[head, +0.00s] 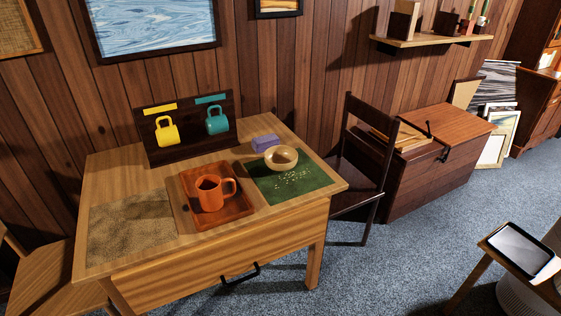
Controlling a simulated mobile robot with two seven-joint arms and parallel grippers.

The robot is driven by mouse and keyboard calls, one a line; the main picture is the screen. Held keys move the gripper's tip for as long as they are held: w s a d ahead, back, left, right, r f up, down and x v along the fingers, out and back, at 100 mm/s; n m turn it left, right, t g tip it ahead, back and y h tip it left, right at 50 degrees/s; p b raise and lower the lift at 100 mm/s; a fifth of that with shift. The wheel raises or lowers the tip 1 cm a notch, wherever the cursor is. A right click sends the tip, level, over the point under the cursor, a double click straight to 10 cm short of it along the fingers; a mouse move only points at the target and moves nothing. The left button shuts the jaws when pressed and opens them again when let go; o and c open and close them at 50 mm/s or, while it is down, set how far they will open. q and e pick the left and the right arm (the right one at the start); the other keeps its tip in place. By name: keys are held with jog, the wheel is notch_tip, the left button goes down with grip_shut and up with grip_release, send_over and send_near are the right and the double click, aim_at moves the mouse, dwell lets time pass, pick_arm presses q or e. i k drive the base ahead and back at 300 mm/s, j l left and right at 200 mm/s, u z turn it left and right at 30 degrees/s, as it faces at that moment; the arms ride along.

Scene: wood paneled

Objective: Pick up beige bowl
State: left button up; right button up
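The beige bowl (281,157) stands upright near the back of a dark green mat (310,176) with pale specks on it. The mat lies at the right end of a wooden table (112,176). The bowl's opening faces up and looks empty. A purple block (265,142) sits just behind and left of the bowl. Neither of my grippers shows in the head view.
An orange mug (209,193) stands on a brown-orange tray (241,208) left of the mat. A chair (366,150) stands right of the table.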

aim_at(280, 158)
jog(key=i+l+z, duration=0.1)
jog(key=i+l, duration=0.15)
jog(key=i, duration=0.25)
jog(key=i+l+z, duration=0.1)
jog(key=i+l, duration=0.15)
jog(key=i, duration=0.8)
